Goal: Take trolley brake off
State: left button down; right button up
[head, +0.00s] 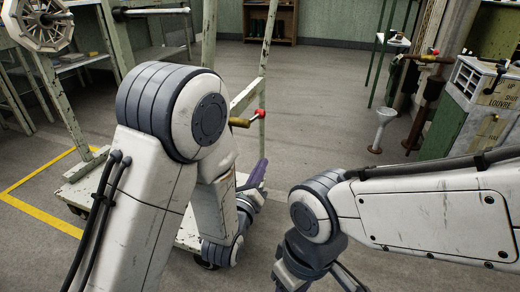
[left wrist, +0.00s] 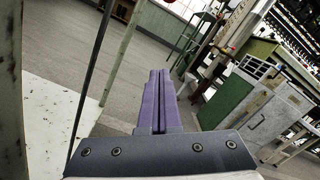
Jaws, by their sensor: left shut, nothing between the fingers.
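The trolley has a pale, worn green frame (head: 62,100) and a whitish deck (head: 88,192). Its deck also shows at the left of the left wrist view (left wrist: 52,115). A brass-coloured lever with a red knob (head: 259,113) sticks out by the trolley's right-hand post; I cannot tell whether it is the brake. My left gripper (head: 260,170) has purple fingers, shut and empty, below the red knob and apart from it. The fingers also show in the left wrist view (left wrist: 159,75). My left arm hides much of the trolley. My right gripper is below the picture edge.
Yellow floor tape (head: 40,215) runs at the left. The grey floor (head: 320,110) behind the trolley is clear.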

pick_arm(q)
jog(key=m+t, duration=0.1)
jog(key=a+m+t+b, duration=0.1)
jog(key=m, duration=0.1)
jog(key=s+a+m+t, duration=0.1)
jog(key=shift+f+b, duration=0.35)
jog(key=shift+b, duration=0.05)
pick_arm(e)
notch_tip(320, 180, down, 3)
jog(key=shift+f, duration=0.1)
pick_arm(q)
jog(key=w+d+r+b, duration=0.1)
jog(key=w+r+b, duration=0.1)
jog(key=w+r, duration=0.5)
jog(key=shift+w+d, duration=0.4)
jog(key=shift+w, duration=0.65)
pick_arm(e)
notch_tip(320, 180, down, 2)
jog(key=shift+f, duration=0.1)
